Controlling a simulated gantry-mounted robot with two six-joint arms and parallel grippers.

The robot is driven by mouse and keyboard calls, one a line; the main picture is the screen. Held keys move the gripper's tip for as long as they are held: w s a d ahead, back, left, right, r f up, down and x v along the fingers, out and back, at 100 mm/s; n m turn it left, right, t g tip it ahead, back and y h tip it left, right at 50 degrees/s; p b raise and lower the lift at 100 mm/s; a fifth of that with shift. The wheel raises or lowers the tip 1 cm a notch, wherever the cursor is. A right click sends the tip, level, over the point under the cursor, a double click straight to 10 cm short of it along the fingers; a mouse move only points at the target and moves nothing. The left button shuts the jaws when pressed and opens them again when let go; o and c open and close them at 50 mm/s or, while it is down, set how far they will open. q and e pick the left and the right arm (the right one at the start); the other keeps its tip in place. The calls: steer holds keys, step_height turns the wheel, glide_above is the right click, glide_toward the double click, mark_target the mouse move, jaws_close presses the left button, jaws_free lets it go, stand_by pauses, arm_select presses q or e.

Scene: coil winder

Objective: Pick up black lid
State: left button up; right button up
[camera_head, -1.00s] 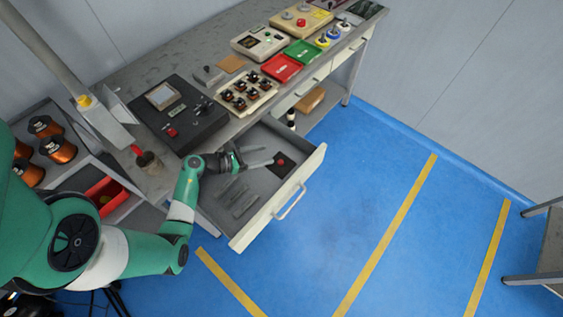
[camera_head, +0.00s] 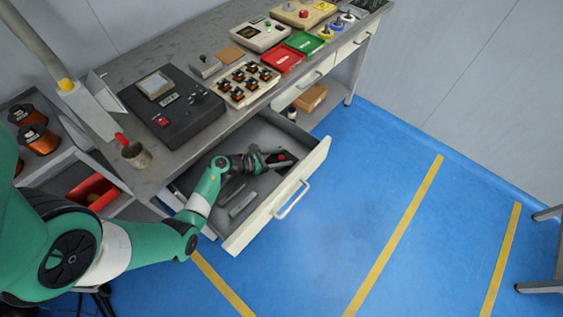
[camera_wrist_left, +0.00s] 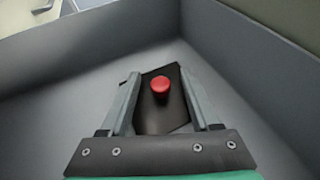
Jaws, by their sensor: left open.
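The black lid (camera_wrist_left: 165,115) is a flat dark plate with a red knob (camera_wrist_left: 161,86) on top. It lies on the bottom of the open drawer (camera_head: 300,196), near the drawer's right end. My left gripper (camera_wrist_left: 158,92) is open, with one finger on each side of the lid in the left wrist view. I cannot tell whether the fingers touch it. In the head view my left gripper (camera_head: 281,161) reaches into the drawer and partly covers the lid. My right gripper is not in view.
Grey bars (camera_head: 236,199) lie in the drawer left of the gripper. The drawer walls stand close around the gripper. Above is the bench with a black control box (camera_head: 172,105), a tray of small coils (camera_head: 247,83), and red (camera_head: 283,60) and green (camera_head: 305,42) trays.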

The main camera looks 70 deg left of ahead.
mark_target(281, 157)
arm_select(q)
steer(key=shift+c, duration=0.4)
jaws_close()
step_height(281, 157, up, 10)
steer(key=p, duration=0.7)
